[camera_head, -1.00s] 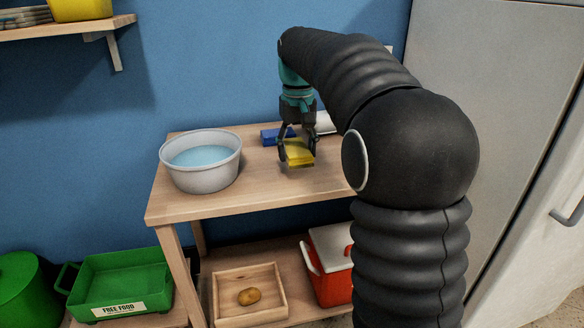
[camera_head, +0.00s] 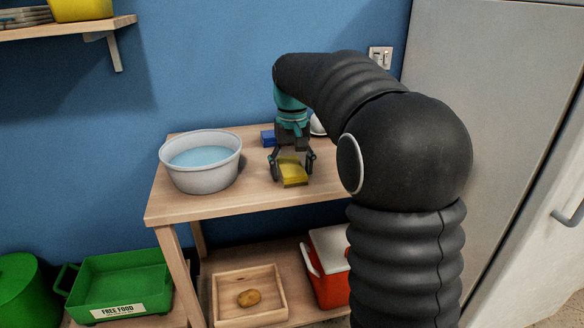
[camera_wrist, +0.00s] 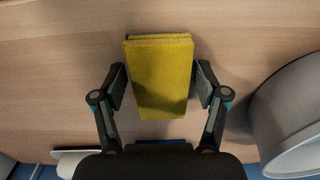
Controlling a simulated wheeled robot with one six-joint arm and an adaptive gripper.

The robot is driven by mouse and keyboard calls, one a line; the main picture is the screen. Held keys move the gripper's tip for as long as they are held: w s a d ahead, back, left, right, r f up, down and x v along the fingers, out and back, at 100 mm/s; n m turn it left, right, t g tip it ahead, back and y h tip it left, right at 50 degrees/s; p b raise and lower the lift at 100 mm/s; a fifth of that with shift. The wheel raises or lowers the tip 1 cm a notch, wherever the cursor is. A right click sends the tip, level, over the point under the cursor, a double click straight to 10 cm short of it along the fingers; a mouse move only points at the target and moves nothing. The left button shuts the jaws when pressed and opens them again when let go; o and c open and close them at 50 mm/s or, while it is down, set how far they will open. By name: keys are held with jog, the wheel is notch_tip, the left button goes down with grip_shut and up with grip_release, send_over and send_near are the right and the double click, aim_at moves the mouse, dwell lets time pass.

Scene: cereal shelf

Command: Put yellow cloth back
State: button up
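The yellow cloth (camera_head: 293,172), a folded block, lies on the wooden table top, right of the white basin. In the wrist view the cloth (camera_wrist: 160,80) sits between the two fingers, with a narrow gap on each side. My gripper (camera_head: 292,165) points down over the cloth and is open, its fingers spread to either side of it. In the wrist view my gripper (camera_wrist: 159,86) shows both finger pads apart from the cloth's edges.
A white basin of water (camera_head: 200,176) stands left of my gripper. A blue block (camera_head: 268,138) lies behind it. The table's front edge (camera_head: 245,211) is close. Below are a wooden tray with a potato (camera_head: 249,297), a red cooler (camera_head: 328,285) and a green crate (camera_head: 120,280).

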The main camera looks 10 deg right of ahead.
aim_at(292, 168)
jog(key=shift+r, duration=0.1)
notch_tip(292, 168, up, 11)
jog(key=p, duration=0.1)
jog(key=s+t, duration=0.2)
jog(key=s, duration=0.7)
jog(key=s+f+t, duration=0.1)
jog(key=s+f, duration=0.6)
jog(key=s, duration=0.3)
jog(key=s+f+t, duration=0.2)
jog(key=s+f, duration=0.5)
jog(key=s, duration=0.3)
jog(key=shift+s+t, duration=0.2)
jog(key=shift+t, duration=0.1)
